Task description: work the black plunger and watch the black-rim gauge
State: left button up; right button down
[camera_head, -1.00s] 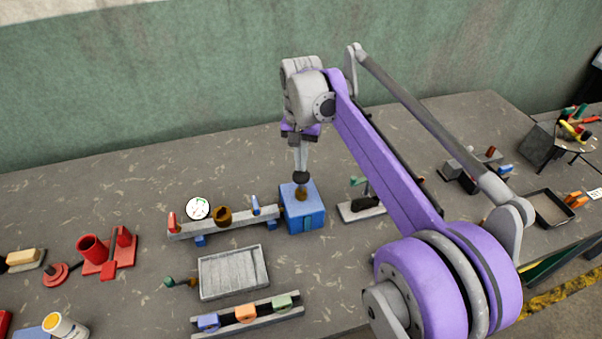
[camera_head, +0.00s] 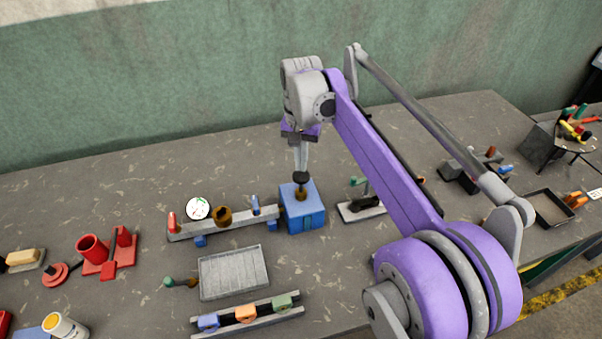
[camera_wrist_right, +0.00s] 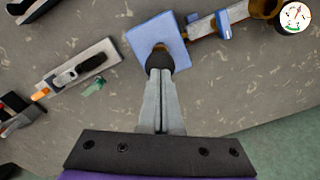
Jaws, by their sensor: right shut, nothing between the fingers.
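The black plunger knob (camera_head: 301,177) sits on a short brass stem on top of a blue box (camera_head: 305,217). My right gripper (camera_head: 301,168) points down over the knob, shut and empty, its tips at or just above the knob's top; I cannot tell if they touch. In the right wrist view the closed fingertips (camera_wrist_right: 160,73) cover part of the dark knob (camera_wrist_right: 157,58) on the blue box. My left gripper is not in view.
A grey rail (camera_head: 225,229) with a brass cup joins the box on its left. A lever clamp (camera_head: 361,207) stands close on the right. A grey tray (camera_head: 234,273) and a rail of coloured blocks (camera_head: 247,313) lie in front. The table behind is clear.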

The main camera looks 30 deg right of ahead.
aim_at(301, 175)
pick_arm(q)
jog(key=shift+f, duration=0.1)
pick_arm(e)
jog(key=shift+f, duration=0.15)
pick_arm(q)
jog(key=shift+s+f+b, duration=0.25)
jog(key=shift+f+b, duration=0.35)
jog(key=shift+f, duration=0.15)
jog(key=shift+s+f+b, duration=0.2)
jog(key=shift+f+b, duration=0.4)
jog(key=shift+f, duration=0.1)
pick_arm(e)
jog(key=shift+f, duration=2.25)
jog(key=shift+r+p, duration=2.3)
jog(key=shift+r, duration=1.6)
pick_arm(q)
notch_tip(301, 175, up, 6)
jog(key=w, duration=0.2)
pick_arm(e)
jog(key=shift+f, duration=0.1)
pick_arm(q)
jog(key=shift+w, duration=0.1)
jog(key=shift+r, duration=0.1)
